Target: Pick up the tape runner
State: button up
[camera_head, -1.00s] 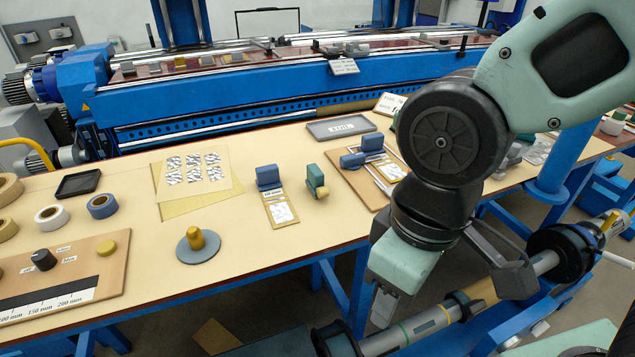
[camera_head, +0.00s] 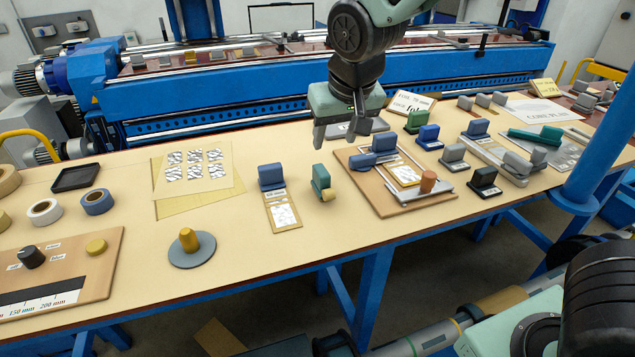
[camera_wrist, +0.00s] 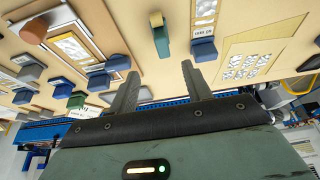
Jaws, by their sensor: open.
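The tape runner, which I take to be the small green block with a tan roller at its foot (camera_head: 320,180), stands upright on the bench near the middle. It also shows in the wrist view (camera_wrist: 161,40), beyond the gap between my fingers. My gripper (camera_head: 339,130) hangs above the bench, up and slightly right of the tape runner, fingers pointing down. In the wrist view both fingers (camera_wrist: 160,75) are spread apart with nothing between them.
A blue-handled block on a tan card (camera_head: 271,178) stands just left of the tape runner. A wooden board with blue blocks and a frame (camera_head: 380,205) lies close on its right. A grey disc with a yellow knob (camera_head: 192,252) is front left. The blue machine (camera_head: 240,110) runs behind.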

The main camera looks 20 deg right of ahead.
aim_at(323, 172)
jog(key=p+x, duration=0.1)
jog(key=x, duration=0.7)
jog(key=shift+w+f, duration=0.1)
jog(key=shift+f, duration=0.2)
jog(key=shift+a+p+x, duration=0.2)
jog(key=shift+p+x, duration=0.55)
jog(key=shift+x, duration=1.85)
jog(key=shift+w+r, duration=0.1)
grip_shut()
